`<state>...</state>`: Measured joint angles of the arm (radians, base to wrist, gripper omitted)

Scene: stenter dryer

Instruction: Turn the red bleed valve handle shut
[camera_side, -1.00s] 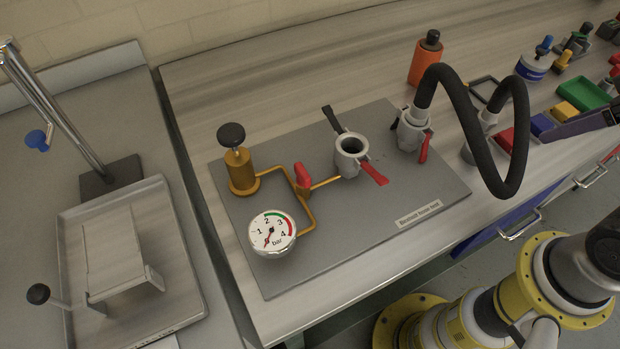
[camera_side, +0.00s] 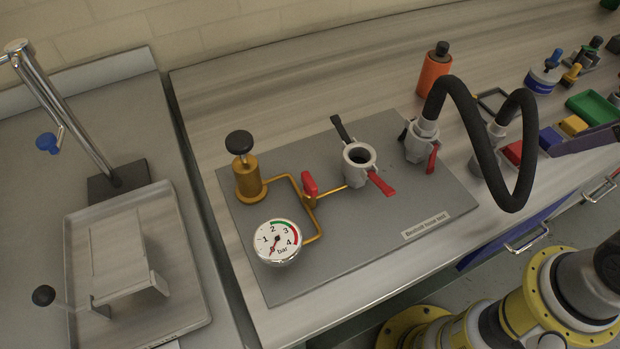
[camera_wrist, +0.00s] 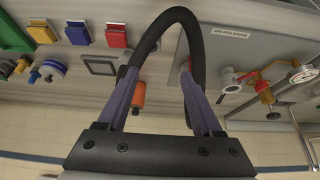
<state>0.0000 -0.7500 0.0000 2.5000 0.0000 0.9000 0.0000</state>
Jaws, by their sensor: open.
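The red bleed valve handle (camera_side: 310,184) sits upright on the brass pipework in the side view, between the brass pump and the hose coupling. In the wrist view it seems to be the small red piece (camera_wrist: 262,87) at the right, by the brass pipes. A pressure gauge (camera_side: 277,242) stands at the front of the grey test plate (camera_side: 360,250), its needle at the low end. My gripper (camera_wrist: 160,78) shows in the wrist view with two dark fingers spread and nothing gripped. It points at the bench with the valve off to its right.
A thick black hose (camera_side: 525,150) arches above the bench and passes across my fingers' view. A coupling (camera_side: 357,160) with red and black levers stands right of the valve. The brass pump (camera_side: 248,182) stands left. An orange bottle (camera_side: 433,72) is behind.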

